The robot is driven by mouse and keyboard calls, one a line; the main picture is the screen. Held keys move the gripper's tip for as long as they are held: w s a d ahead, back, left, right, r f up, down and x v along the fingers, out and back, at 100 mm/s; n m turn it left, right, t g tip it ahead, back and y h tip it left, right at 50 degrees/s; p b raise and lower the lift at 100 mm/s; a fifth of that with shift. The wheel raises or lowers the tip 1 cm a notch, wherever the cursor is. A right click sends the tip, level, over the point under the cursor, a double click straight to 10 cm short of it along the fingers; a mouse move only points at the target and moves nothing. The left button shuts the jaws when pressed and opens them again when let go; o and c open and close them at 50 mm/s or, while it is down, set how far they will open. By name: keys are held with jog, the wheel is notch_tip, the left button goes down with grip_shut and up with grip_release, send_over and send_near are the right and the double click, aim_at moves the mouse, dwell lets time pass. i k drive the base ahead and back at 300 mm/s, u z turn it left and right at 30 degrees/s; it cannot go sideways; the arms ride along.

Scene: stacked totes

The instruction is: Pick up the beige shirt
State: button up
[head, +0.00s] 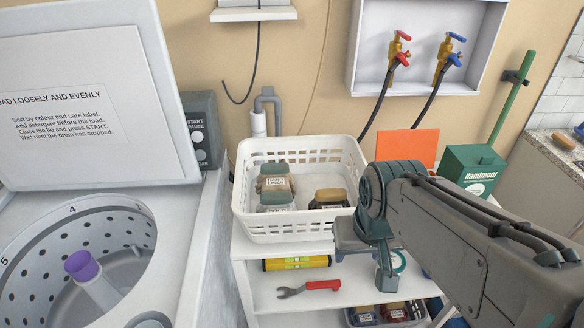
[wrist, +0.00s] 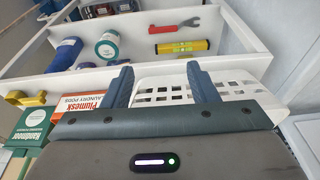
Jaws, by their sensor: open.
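The white basket (head: 290,234) on the rack top holds several folded bundles with labels. A tan and grey-green one labelled HAND LINEN (head: 276,181) lies at the back left. A grey-green one (head: 276,203) labelled COLD is in front of it, and a brown-topped, dark one (head: 330,197) is at the right. I cannot tell for sure which is the beige shirt; the HAND LINEN bundle looks closest in colour. My gripper (wrist: 162,78) is open and empty, fingers apart. In the head view it hangs by the basket's front right corner, outside it. The wrist view shows no bundle.
The white rack (wrist: 62,85) has lower shelves with a yellow level (head: 297,263), a red-handled wrench (head: 322,285) and tape (head: 398,261). A green carton (head: 472,168) and orange box (head: 408,147) stand right of the basket. An open washer (head: 90,255) stands left.

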aim_at(273, 177)
jog(key=z, duration=0.05)
jog(key=k, duration=0.5)
jog(key=z, duration=1.75)
jog(key=i, duration=0.95)
jog(key=u, duration=3.95)
jog(key=i, duration=0.5)
jog(key=z, duration=0.05)
